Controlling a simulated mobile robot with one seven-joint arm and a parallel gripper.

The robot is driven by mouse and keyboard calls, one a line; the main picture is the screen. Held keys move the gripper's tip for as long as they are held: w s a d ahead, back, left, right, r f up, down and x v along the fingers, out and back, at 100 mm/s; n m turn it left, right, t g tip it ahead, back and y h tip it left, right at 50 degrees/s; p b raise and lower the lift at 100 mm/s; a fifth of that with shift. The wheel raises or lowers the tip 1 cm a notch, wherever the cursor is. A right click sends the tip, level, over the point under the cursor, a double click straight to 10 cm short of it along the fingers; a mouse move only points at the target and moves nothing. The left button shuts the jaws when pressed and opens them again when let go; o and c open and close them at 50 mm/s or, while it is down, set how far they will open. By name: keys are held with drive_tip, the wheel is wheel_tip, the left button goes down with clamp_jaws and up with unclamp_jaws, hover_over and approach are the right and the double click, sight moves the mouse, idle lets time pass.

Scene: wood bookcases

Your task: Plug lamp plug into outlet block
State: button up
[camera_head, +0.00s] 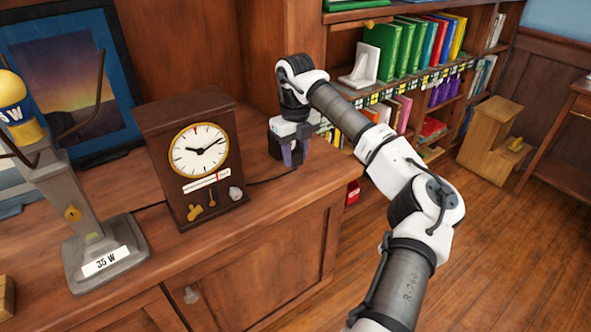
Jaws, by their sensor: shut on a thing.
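The lamp (68,205) stands upright at the left of the cabinet top, with a grey base labelled "35 W" and a yellow bulb. A thin dark cord (272,181) comes from behind the clock and runs right to my gripper (294,157). My gripper points down near the cabinet's right end, its fingers shut on the plug at the cord's end. The plug is too small and covered to make out. A dark block (274,146), perhaps the outlet block, shows just left of the gripper, partly hidden. I cannot tell whether plug and block touch.
A wooden clock (195,160) stands between the lamp and my gripper. A framed picture (70,75) leans behind the lamp. A bookcase with books (400,50) and a white bookend (366,62) is behind my arm. The cabinet top (265,215) is bare in front of the gripper.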

sight(295, 152)
wheel_tip(295, 152, up, 13)
drive_tip(key=shift+r, duration=0.15)
idle(0.4)
